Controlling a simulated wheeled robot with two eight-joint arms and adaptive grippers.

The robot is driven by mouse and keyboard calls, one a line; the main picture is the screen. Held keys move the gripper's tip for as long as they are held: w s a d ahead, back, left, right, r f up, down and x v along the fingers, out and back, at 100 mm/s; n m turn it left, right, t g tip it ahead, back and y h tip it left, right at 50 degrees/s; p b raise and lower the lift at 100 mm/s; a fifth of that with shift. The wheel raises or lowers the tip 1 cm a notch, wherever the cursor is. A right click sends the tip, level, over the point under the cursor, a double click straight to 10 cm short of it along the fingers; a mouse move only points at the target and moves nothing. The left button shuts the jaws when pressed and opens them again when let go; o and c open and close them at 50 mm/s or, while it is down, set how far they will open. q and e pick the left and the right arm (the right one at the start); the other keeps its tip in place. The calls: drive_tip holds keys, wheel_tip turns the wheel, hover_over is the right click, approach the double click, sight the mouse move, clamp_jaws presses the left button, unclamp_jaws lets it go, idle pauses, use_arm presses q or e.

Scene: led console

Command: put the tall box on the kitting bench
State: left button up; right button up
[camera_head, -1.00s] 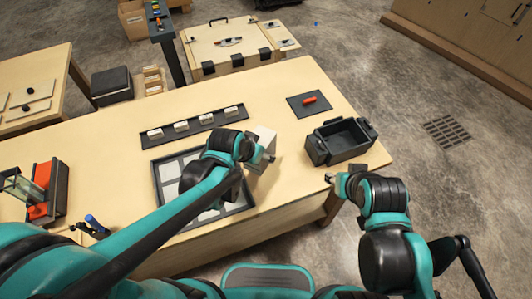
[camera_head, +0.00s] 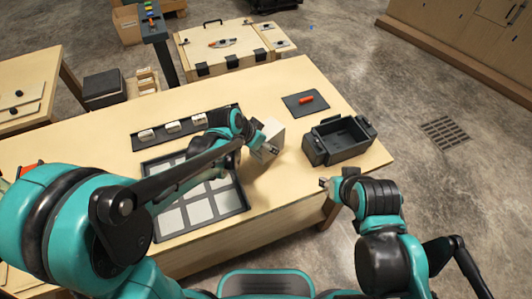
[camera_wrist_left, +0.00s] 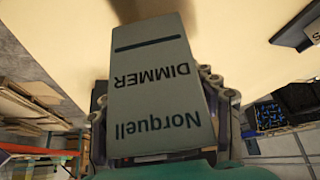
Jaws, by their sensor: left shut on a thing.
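The tall box is a pale grey-white carton (camera_head: 270,132) at the middle of the long wooden bench (camera_head: 300,80) in the head view. In the left wrist view the box (camera_wrist_left: 155,95) shows a face printed "Norquell DIMMER", upside down in the picture. My left gripper (camera_head: 262,146) is shut on the box, with fingers on both sides of it in the wrist view (camera_wrist_left: 160,120). The box's lower end is partly hidden, and I cannot tell if it touches the bench. My right gripper (camera_head: 334,183) hangs by the bench's front right edge, its jaw opening unclear.
A black open bin (camera_head: 340,140) stands right of the box. A dark mat (camera_head: 293,110) with a red item (camera_head: 306,99) lies behind it. A black-framed tray of pale squares (camera_head: 236,207) is left, below a strip with white blocks (camera_head: 184,126). Bare bench lies between mat and strip.

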use_arm(q)
wheel_tip(320, 180, down, 4)
drive_tip(key=shift+f+b, duration=0.1)
drive_tip(key=shift+b, duration=0.95)
drive_tip(key=o, duration=1)
drive_tip(key=shift+c, duration=0.2)
drive_tip(key=o, duration=0.6)
